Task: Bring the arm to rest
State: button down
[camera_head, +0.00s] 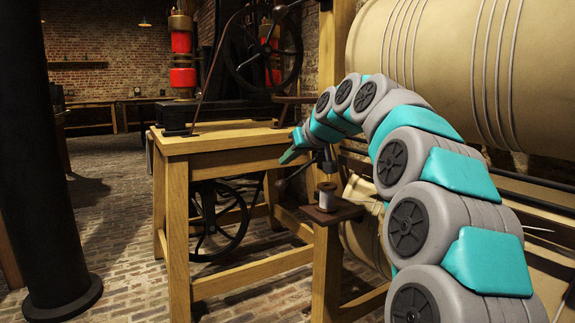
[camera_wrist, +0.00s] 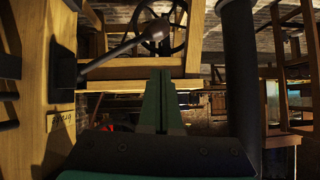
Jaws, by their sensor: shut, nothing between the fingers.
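My arm (camera_head: 408,160), grey with teal pads, arches up from the lower right and bends over to the left in the head view. My gripper (camera_head: 287,157) is at its end, small and pointing down-left, just in front of the right side of the wooden table in the picture. In the wrist view the two dark green fingers of my gripper (camera_wrist: 161,75) lie side by side, shut, with nothing between them. I cannot tell how far the fingertips are from the table's wood.
A wooden table (camera_head: 215,140) with a wheel below it stands left of my gripper. A white spool (camera_head: 328,198) stands on a small shelf (camera_head: 331,213) under the arm. A large beige cylinder (camera_head: 460,60) lies behind the arm. A black column (camera_head: 40,150) stands left; brick floor between is clear.

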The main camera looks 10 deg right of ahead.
jog(key=v, duration=0.9)
jog(key=s+a+f+g+h+p, duration=0.1)
jog(key=s+a+f+g+p, duration=0.25)
jog(key=s+f, duration=0.45)
jog(key=s+a+f+g+p, duration=0.25)
jog(key=s+a+f, duration=0.3)
jog(key=s, duration=0.45)
jog(key=s+d+f+m+g+h+p, duration=0.1)
jog(key=s+d+f+g+p, duration=0.1)
jog(key=s+f, duration=0.5)
jog(key=s+d+f+m+g+h+p, duration=0.2)
jog(key=s+f, duration=0.6)
jog(key=s, duration=1.1)
jog(key=shift+s+d+g, duration=0.25)
jog(key=shift+g, duration=0.75)
